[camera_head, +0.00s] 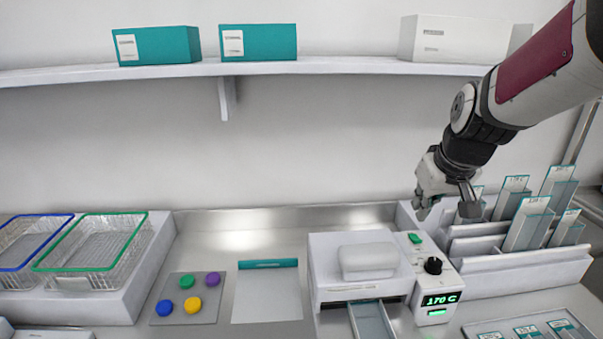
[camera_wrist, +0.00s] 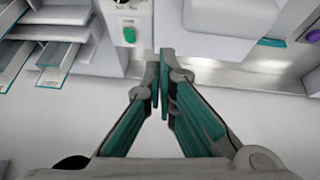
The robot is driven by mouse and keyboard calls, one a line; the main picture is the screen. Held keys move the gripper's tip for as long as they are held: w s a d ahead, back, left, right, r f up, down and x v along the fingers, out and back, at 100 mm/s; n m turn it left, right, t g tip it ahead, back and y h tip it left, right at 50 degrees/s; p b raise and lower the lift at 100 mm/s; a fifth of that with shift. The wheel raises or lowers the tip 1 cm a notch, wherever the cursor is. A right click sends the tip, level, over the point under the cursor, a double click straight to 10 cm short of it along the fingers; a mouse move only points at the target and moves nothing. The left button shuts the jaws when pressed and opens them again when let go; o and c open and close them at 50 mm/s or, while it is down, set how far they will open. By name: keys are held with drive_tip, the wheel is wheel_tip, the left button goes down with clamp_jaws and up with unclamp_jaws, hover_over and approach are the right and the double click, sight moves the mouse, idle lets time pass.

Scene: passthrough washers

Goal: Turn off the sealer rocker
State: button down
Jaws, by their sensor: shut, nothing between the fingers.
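The sealer (camera_head: 328,262) is a white machine on the steel counter, with a raised pad on top. Its right-hand panel bears a green rocker (camera_head: 415,238), a black knob (camera_head: 433,265) and a lit green display (camera_head: 440,300) reading 170 C. The rocker also shows in the wrist view (camera_wrist: 129,34); I cannot tell its tilt. My gripper (camera_head: 422,212) is above and behind the panel, near the wall, pointing down. In the wrist view its teal-padded fingers (camera_wrist: 160,68) are together and empty. The rocker lies up and left of the fingertips there, apart from them.
A white rack (camera_head: 530,270) with clear pouches (camera_head: 525,230) stands right of the sealer. A tray (camera_head: 372,322) juts from the sealer's front. Left are a grey plate (camera_head: 208,312) with coloured buttons and wire baskets (camera_head: 92,245). A shelf (camera_head: 340,67) with boxes runs above.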

drive_tip(key=w+d+f+t, duration=0.1)
drive_tip(key=w+d+f, duration=0.1)
drive_tip(key=w+d, duration=0.4)
drive_tip(key=shift+w+d+f+m+y, duration=0.2)
drive_tip(key=shift+d+f+m+y, duration=0.15)
drive_tip(key=shift+d, duration=0.55)
drive_tip(key=b, duration=0.3)
hover_over(415, 239)
drive_tip(key=f, duration=0.8)
drive_tip(key=shift+s, duration=0.2)
drive_tip(key=f, duration=0.3)
drive_tip(key=shift+s+f, duration=0.1)
drive_tip(key=shift+s, duration=0.15)
drive_tip(key=shift+s+f, duration=0.1)
drive_tip(key=shift+f, duration=0.45)
drive_tip(key=shift+s+f+p, duration=0.1)
drive_tip(key=shift+p, duration=0.45)
drive_tip(key=shift+s+f+t+p, duration=0.3)
drive_tip(key=shift+t+p, duration=0.3)
drive_tip(key=shift+p, duration=0.4)
drive_tip(key=p, duration=0.1)
drive_tip(key=s+t+p, duration=0.1)
drive_tip(key=p, duration=0.1)
drive_tip(key=shift+f+t, duration=0.2)
drive_tip(key=shift+t, duration=0.1)
drive_tip(key=shift+w+f, duration=0.2)
